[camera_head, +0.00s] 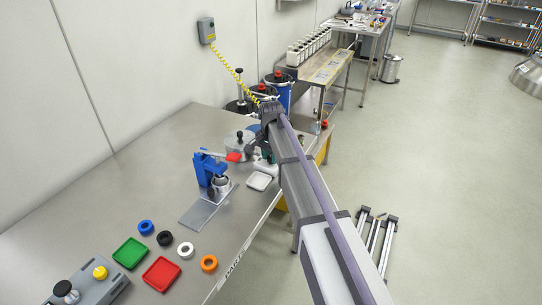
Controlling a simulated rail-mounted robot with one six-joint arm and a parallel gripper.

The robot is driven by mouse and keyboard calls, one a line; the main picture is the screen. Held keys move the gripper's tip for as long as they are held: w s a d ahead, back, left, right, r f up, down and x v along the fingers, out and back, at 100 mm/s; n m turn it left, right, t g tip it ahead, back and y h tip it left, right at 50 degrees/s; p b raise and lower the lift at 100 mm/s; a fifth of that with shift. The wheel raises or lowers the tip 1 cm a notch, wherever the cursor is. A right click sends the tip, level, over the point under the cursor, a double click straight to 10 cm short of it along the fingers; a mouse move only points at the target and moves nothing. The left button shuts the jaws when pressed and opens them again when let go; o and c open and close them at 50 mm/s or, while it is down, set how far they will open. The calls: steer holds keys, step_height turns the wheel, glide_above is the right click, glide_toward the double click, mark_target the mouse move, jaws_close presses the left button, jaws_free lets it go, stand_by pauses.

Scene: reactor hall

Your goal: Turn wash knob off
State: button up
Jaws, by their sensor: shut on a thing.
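My arm reaches from the lower right up to the far end of the bench, and its far end is beside the blue containers. My gripper is hidden behind the arm, so its jaws and anything between them do not show. No knob marked as the wash knob can be made out. A grey round vessel with a black knob on top (239,139) stands just left of the arm. A grey control box (93,288) at the lower left carries a black knob (63,289) and a yellow knob (100,272).
A blue press (207,165) stands mid-bench. Green (130,253) and red (161,274) trays and several coloured rings lie nearer. Blue containers (279,92) stand behind the arm. A coiled yellow cable (231,68) hangs from a wall box (206,30). Floor at right is mostly clear.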

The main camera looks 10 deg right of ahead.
steer(key=n, duration=0.5)
steer(key=shift+n, duration=2.6)
steer(key=o, duration=0.9)
step_height(320, 180, up, 11)
steer(key=p, duration=1.1)
steer(key=shift+f, duration=0.1)
